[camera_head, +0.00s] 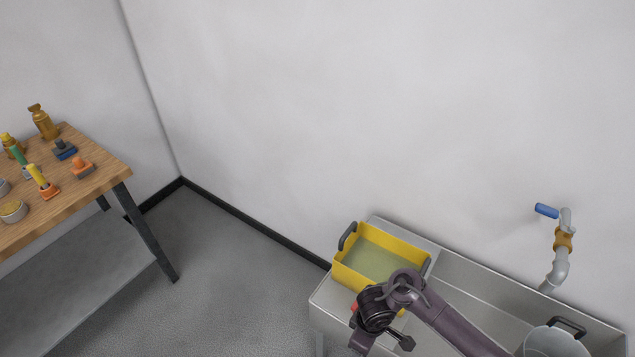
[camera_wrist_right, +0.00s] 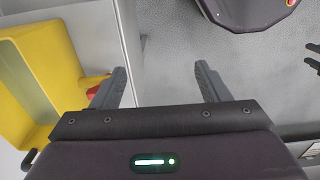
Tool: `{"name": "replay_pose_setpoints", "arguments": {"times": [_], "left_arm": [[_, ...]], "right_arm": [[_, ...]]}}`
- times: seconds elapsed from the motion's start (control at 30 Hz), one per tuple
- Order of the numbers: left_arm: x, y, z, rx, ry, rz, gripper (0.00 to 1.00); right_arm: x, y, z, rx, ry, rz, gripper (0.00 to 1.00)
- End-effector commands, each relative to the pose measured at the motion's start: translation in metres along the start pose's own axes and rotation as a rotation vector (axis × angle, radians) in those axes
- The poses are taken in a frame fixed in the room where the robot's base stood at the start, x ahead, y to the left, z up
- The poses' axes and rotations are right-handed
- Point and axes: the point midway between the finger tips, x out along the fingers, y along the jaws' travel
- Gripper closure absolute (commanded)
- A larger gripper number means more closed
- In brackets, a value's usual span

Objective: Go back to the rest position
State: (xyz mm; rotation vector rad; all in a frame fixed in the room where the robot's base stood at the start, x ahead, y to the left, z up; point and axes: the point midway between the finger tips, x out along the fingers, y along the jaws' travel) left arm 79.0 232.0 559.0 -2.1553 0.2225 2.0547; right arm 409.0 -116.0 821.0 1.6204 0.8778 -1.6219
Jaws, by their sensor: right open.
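My right arm reaches in from the lower right in the head view. Its gripper (camera_head: 384,326) is over the front edge of the sink, close to the yellow tub (camera_head: 338,272). In the right wrist view the two fingers of the right gripper (camera_wrist_right: 161,78) stand wide apart with nothing between them. The yellow tub (camera_wrist_right: 62,58) is to the left of them there. Two dark finger-like tips at the right edge of the wrist view may be my left gripper (camera_wrist_right: 313,56); they are mostly cut off. My left arm is not visible in the head view.
The metal sink (camera_head: 470,285) has a pipe with a blue-handled valve (camera_head: 546,211) above it and a grey bucket (camera_head: 552,343) at right. A small red part (camera_wrist_right: 97,91) shows behind a right finger. A wooden table (camera_head: 85,195) with valve parts stands left; open floor lies between.

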Motion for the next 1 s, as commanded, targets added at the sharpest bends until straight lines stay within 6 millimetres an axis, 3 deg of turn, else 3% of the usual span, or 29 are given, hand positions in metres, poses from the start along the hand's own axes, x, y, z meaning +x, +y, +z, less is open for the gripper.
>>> {"name": "replay_pose_setpoints", "arguments": {"times": [0.1, 0.23, 0.47, 0.67, 0.77, 0.83, 1.0], "left_arm": [[0.004, -0.004, -0.025, 0.0, 0.035, -0.005, 0.62], [0.008, -0.005, -0.039, 0.0, 0.058, -0.007, 0.62], [0.021, -0.005, -0.036, 0.0, 0.054, -0.007, 0.62], [0.038, -0.005, -0.032, 0.0, 0.048, -0.006, 0.62], [0.049, -0.004, -0.026, 0.0, 0.041, -0.005, 0.62], [0.058, -0.003, -0.022, 0.0, 0.036, -0.005, 0.62], [0.077, -0.003, -0.021, 0.0, 0.035, -0.005, 0.62]], "right_arm": [[0.012, -0.005, 0.0, 0.024, 0.012, -0.025, 0.31], [0.032, -0.014, -0.001, 0.072, 0.041, -0.069, 0.31], [0.081, -0.033, 0.001, 0.192, 0.106, -0.154, 0.31], [0.147, -0.054, 0.016, 0.356, 0.181, -0.213, 0.31], [0.19, -0.068, 0.036, 0.457, 0.213, -0.219, 0.31], [0.225, -0.081, 0.06, 0.536, 0.225, -0.206, 0.31], [0.304, -0.126, 0.145, 0.7, 0.198, -0.11, 0.31]]}}
